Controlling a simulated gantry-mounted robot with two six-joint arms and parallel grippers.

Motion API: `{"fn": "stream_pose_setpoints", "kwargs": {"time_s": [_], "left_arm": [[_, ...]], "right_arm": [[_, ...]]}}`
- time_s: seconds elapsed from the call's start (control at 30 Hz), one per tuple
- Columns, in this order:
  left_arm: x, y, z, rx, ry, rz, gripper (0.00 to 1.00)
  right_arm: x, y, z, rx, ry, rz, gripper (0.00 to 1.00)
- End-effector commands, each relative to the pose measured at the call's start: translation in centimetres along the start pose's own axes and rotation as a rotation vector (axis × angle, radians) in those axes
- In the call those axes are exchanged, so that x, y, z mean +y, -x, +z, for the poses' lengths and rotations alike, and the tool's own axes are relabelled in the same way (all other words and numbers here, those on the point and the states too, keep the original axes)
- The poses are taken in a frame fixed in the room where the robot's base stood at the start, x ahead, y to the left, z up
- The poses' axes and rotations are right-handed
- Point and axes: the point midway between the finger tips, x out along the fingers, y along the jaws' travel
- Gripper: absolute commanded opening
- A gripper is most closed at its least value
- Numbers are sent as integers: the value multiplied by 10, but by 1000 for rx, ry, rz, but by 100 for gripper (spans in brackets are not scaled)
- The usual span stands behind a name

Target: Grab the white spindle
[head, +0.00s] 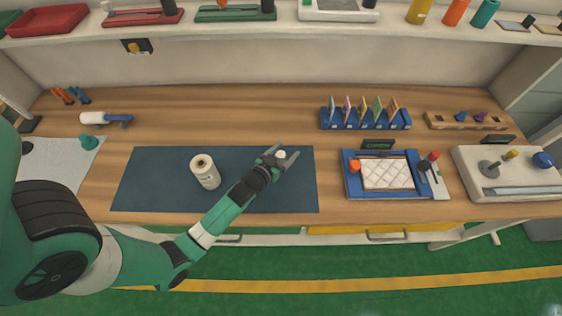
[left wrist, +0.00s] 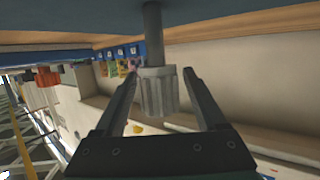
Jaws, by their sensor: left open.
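The white spindle (head: 281,154) is a small pale knob on the right part of the dark mat (head: 150,180). In the left wrist view it is a pale grey ribbed cylinder (left wrist: 158,92) on a thin dark rod that runs to the mat. My left gripper (head: 284,156) is open at the spindle. In the left wrist view its two fingers (left wrist: 161,76) stand one on each side of the ribbed part, with gaps visible. My right gripper is not in view.
A white roll (head: 207,177) stands on the mat left of my gripper. A blue rack (head: 365,125) with colored cards and a blue tray (head: 360,192) with a quilted white pad lie to the right. A grey-white device (head: 520,190) stands at the far right.

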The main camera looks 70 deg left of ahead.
Motion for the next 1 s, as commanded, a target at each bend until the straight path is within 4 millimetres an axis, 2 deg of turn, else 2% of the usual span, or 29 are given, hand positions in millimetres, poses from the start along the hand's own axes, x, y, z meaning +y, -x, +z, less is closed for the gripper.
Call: {"fn": "stream_pose_setpoints", "kwargs": {"time_s": [0.27,0.67,1.0], "left_arm": [[0,-5,0,0,0,0,71],[0,-5,0,0,0,0,0],[0,-5,-1,1,0,0,0]], "right_arm": [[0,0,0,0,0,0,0],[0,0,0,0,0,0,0],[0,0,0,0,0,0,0]]}}
